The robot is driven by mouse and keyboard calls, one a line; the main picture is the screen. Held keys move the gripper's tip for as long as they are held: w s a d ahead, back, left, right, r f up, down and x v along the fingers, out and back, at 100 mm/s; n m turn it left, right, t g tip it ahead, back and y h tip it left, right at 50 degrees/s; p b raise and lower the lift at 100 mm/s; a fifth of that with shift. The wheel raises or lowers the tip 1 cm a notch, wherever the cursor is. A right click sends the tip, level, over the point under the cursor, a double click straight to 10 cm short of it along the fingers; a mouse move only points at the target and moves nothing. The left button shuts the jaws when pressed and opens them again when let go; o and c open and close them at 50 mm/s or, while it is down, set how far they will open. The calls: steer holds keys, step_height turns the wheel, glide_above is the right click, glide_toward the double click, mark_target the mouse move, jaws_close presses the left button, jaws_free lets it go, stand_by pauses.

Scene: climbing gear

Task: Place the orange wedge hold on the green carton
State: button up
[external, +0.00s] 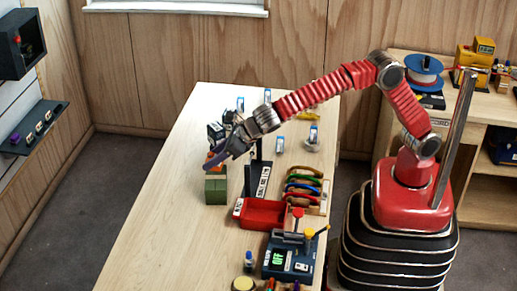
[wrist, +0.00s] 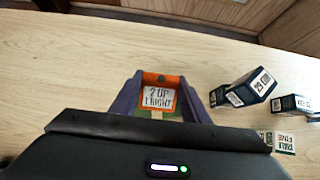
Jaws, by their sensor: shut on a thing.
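The orange wedge hold (external: 212,156) is between the fingers of my gripper (external: 214,163), which is shut on it. In the wrist view the hold (wrist: 162,78) shows orange edges around a white label reading "2 UP 1 RIGHT", with a purple finger on each side. The green carton (external: 215,190) stands on the table directly below the hold in the external view. A little green (wrist: 146,117) shows under the hold in the wrist view. I cannot tell whether the hold touches the carton top; my gripper and its housing hide much of the hold.
Dark labelled blocks (wrist: 250,87) lie to the right of my gripper in the wrist view. A red tray (external: 262,213), a rack of coloured rings (external: 304,187) and a blue scale-like device (external: 290,258) stand to the right. The table left of the carton is clear.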

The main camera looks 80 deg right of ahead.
mark_target(215, 177)
steer(key=shift+f, duration=0.45)
steer(key=shift+f, duration=1.9)
steer(key=shift+f, duration=0.1)
steer(key=o, duration=1.1)
steer(key=shift+c, duration=0.2)
steer(key=v, duration=1.2)
